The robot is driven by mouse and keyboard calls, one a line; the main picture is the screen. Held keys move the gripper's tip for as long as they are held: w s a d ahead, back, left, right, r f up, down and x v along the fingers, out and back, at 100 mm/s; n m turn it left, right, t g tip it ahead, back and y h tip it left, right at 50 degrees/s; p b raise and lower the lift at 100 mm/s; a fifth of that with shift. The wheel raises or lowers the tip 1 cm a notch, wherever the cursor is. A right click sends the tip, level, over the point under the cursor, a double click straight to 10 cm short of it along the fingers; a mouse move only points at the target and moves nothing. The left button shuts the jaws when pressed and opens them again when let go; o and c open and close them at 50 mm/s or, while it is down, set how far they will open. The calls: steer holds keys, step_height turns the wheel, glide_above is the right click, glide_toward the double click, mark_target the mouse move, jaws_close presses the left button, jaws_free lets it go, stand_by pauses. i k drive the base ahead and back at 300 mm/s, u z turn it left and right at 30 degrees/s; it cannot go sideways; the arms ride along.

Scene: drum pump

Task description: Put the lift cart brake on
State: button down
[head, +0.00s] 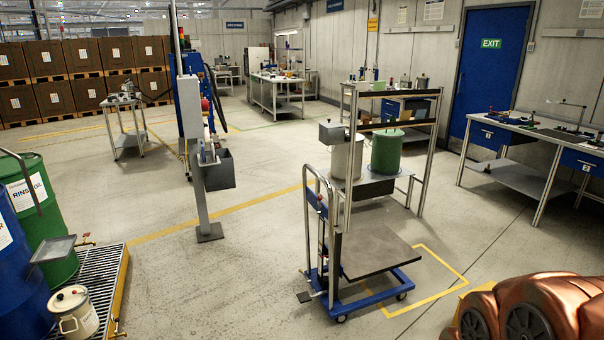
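The lift cart (380,285) stands on the floor right of centre, with blue base rails, small dark wheels and a dark flat platform (372,250) set low. Its grey push handle (320,180) rises at the left end. A small dark pedal (304,297) sticks out low at the handle end. I cannot tell whether it is the brake, or whether the brake is on or off. Copper-coloured rounded parts, which look like mine, fill the bottom right corner. My gripper is not in view.
Behind the cart, a frame bench (432,150) holds a green pot (387,152) and a pale pot. Yellow floor lines (450,262) run right of the cart. A grey post (206,215), a green drum (38,215) and a slatted grate (103,275) stand left. Floor between is clear.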

mark_target(334, 308)
steer(key=u, duration=0.25)
steer(key=i, duration=1.8)
steer(key=u, duration=0.5)
steer(key=i, duration=1.5)
steer(key=u, duration=0.15)
